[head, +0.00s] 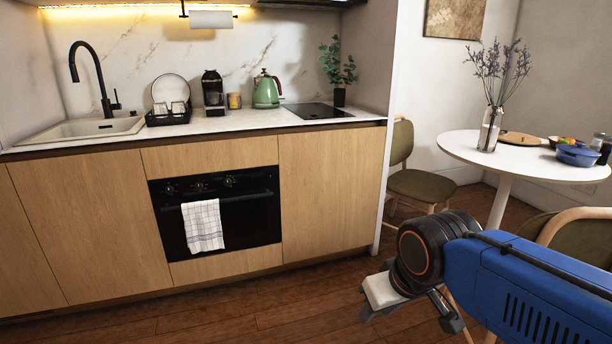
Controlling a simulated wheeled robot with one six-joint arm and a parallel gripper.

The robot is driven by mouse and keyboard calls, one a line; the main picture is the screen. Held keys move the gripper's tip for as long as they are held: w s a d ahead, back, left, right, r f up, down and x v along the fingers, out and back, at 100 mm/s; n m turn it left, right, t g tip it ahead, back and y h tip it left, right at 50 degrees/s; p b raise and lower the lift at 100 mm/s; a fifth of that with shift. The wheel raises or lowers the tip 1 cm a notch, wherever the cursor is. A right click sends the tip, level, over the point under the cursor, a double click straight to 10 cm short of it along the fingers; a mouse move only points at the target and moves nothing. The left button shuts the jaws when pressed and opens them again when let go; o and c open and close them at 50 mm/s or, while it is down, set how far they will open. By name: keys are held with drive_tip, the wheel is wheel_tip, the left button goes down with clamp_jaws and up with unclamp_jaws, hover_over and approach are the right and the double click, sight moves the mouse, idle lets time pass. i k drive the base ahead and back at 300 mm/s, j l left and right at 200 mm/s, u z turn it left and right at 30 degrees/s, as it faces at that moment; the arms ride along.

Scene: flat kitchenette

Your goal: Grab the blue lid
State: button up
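The blue lid (578,150) appears to sit on a blue pot (577,160) on the round white table at the right. It is small in the head view, so the seam between lid and pot is hard to make out. My gripper (411,314) hangs low over the wooden floor, in front of the table and well below its top. It is far from the lid. Its two fingers look spread apart with nothing between them.
The round table (460,146) also bears a vase (490,130), a wooden board (524,138), a bowl of food and dark bottles near the pot. Chairs (422,185) stand behind and in front of it. The counter (250,119) is at left; floor before it is clear.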

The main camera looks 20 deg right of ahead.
sight(579, 148)
drive_tip(key=k+l, duration=0.15)
drive_tip(key=l, duration=0.25)
drive_tip(key=k+l, duration=0.1)
drive_tip(key=l, duration=0.3)
drive_tip(key=k+l, duration=0.15)
drive_tip(key=l, duration=0.3)
drive_tip(key=k+l, duration=0.1)
drive_tip(key=l, duration=0.3)
drive_tip(key=k+l, duration=0.15)
drive_tip(key=l, duration=0.25)
drive_tip(key=k+l, duration=0.1)
drive_tip(key=l, duration=0.3)
drive_tip(key=k+l, duration=0.1)
drive_tip(key=l, duration=3.25)
drive_tip(key=i+l, duration=0.1)
drive_tip(key=l, duration=0.75)
drive_tip(key=i+l, duration=0.1)
drive_tip(key=l, duration=0.7)
drive_tip(key=i+l, duration=0.1)
drive_tip(key=l, duration=0.45)
drive_tip(key=i+l, duration=0.1)
drive_tip(key=l, duration=0.4)
